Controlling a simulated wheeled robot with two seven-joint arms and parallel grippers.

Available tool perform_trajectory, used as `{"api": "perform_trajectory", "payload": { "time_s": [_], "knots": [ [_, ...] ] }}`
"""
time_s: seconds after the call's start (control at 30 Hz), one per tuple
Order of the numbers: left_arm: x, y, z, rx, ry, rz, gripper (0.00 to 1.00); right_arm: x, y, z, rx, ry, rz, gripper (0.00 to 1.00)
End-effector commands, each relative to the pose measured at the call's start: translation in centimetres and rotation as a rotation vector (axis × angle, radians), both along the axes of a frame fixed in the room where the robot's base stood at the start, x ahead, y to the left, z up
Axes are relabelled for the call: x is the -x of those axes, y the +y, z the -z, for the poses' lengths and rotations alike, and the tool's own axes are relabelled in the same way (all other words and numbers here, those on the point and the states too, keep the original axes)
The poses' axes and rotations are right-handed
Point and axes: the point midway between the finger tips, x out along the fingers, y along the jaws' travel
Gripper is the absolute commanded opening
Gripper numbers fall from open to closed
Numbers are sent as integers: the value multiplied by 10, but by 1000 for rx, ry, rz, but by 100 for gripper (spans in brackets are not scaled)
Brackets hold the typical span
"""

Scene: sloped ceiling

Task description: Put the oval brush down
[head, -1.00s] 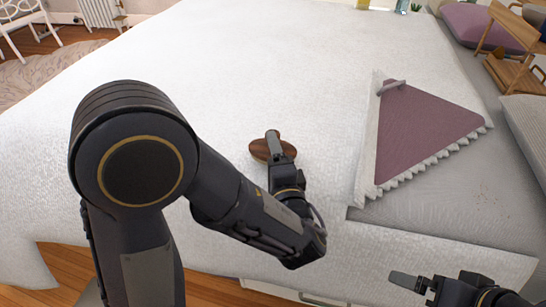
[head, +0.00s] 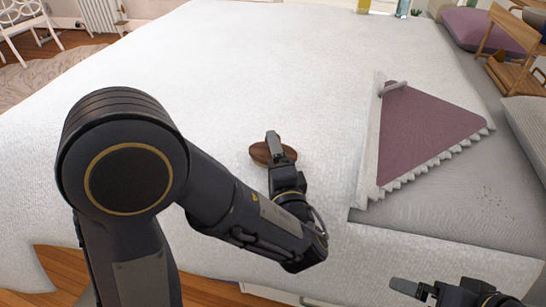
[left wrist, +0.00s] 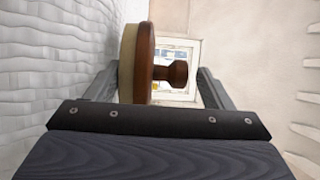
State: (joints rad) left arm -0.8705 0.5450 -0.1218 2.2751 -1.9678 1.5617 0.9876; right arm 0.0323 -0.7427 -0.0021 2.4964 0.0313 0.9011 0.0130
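The oval brush (head: 260,153) has a dark brown wooden back, a round knob and a pale bristle side. In the head view it shows over the white bedspread, partly covered by my left gripper (head: 274,146). In the left wrist view the brush (left wrist: 144,62) stands between the two fingers of my left gripper (left wrist: 160,85), bristles toward the bedspread. A narrow gap shows between the knob and the right-hand finger; the other finger is close beside the bristles. I cannot tell whether the bristles touch the bed. My right gripper (head: 405,287) is at the lower right, away from the brush.
The white bed (head: 220,70) is broad and clear around the brush. A folded purple cloth with a scalloped edge (head: 425,135) lies to the right. A purple pillow (head: 480,28) and a wooden stand (head: 512,60) are at the upper right.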

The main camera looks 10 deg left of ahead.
Motion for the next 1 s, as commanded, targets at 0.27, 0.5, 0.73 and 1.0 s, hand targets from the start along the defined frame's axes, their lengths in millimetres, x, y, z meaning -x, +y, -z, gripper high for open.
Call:
{"api": "perform_trajectory", "payload": {
  "time_s": [0.27, 0.5, 0.73, 1.0],
  "knots": [
    [2, 1, 12, -6, 32, 3, 74, 0, 0, 1, 0, 0, 0, 100],
    [12, -6, 0, -7, 30, 10, 74, 0, 0, -16, 0, -1, 0, 100],
    [61, -30, -3, -7, 21, 11, 74, 0, 0, -17, 0, 0, 0, 100],
    [101, -49, -3, -4, 17, 7, 74, 0, 0, -18, 0, 0, 0, 100]
  ]
}}
